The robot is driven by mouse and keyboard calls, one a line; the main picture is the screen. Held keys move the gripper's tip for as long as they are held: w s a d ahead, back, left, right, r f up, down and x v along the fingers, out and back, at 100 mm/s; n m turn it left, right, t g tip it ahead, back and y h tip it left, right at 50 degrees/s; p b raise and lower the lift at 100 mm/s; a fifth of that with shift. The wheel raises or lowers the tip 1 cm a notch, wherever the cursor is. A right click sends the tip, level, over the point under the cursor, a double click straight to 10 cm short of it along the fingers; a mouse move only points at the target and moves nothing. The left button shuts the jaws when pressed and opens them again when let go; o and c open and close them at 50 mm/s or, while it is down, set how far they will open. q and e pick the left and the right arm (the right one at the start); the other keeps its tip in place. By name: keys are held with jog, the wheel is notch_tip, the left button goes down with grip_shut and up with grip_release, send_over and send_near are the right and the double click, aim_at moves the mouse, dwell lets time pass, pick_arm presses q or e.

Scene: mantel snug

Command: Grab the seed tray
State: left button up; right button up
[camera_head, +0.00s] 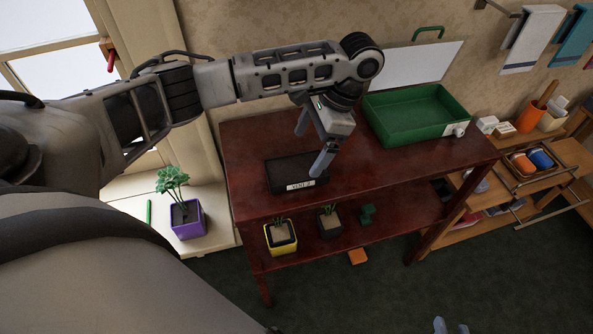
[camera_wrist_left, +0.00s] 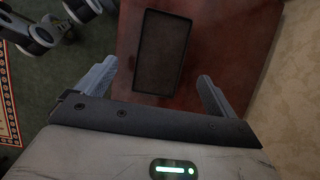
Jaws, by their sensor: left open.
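A black rectangular seed tray (camera_head: 283,172) with a white label on its front edge lies on the dark red table top. It also shows in the left wrist view (camera_wrist_left: 163,55), dark and flat-looking inside. My left gripper (camera_head: 312,143) is open and empty, above the tray's right side. In the left wrist view its two fingers (camera_wrist_left: 157,72) are spread, with the tray's near end between and beyond them; I see no contact. The tips of my right gripper (camera_head: 451,326) just show at the bottom edge of the head view, mostly cut off.
A green open box (camera_head: 420,117) stands at the table's back right. The table's lower shelf holds a yellow pot (camera_head: 280,238), a dark pot (camera_head: 329,222) and a green object (camera_head: 367,214). A purple pot (camera_head: 187,220) stands left. The table top (camera_head: 355,185) is bare right of the tray.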

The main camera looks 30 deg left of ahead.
aim_at(298, 167)
pick_arm(q)
jog(key=shift+x, duration=3.2)
jog(key=shift+w, duration=0.1)
jog(key=c, duration=1.2)
jog(key=shift+r, duration=0.1)
